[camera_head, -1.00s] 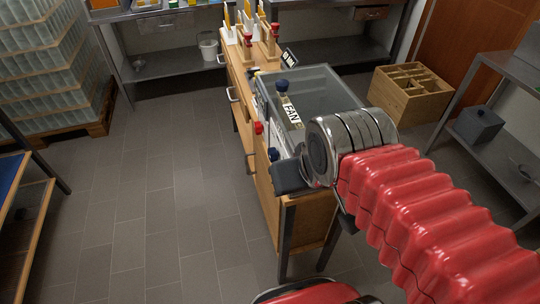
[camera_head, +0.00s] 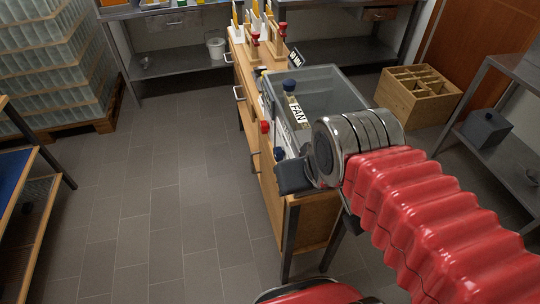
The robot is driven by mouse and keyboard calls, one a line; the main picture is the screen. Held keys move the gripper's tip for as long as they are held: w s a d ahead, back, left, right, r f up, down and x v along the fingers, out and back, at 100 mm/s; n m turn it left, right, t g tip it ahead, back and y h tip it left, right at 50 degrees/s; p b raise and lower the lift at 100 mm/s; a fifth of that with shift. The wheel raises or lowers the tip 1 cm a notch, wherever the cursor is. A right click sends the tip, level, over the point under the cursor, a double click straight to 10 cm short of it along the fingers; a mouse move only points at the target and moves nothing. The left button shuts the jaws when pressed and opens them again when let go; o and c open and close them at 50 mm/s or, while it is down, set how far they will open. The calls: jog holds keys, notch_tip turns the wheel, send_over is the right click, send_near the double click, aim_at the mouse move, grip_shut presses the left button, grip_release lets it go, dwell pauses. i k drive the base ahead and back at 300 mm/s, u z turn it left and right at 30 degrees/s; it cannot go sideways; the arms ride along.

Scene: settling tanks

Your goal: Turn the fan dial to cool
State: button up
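A dark blue knob (camera_head: 289,86) sits above the label at the tank's near left edge. A red knob (camera_head: 265,127) and another blue knob (camera_head: 279,153) are on the side facing left. I cannot tell which knob is the fan dial, and no cool marking is readable. My gripper (camera_head: 284,178) is at the bench's near end, just below the lower blue knob. Its fingers are mostly hidden behind my wrist, so its opening does not show.
The wooden bench (camera_head: 264,190) has drawer handles on its left side and red-topped stands at its far end. A divided wooden crate (camera_head: 416,92) is on the floor at right. A grey shelf (camera_head: 505,150) stands further right. The tiled floor (camera_head: 165,190) left of the bench is clear.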

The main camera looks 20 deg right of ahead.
aim_at(278, 154)
jog(key=u, duration=2.5)
jog(key=i, duration=0.55)
jog(key=z, duration=1)
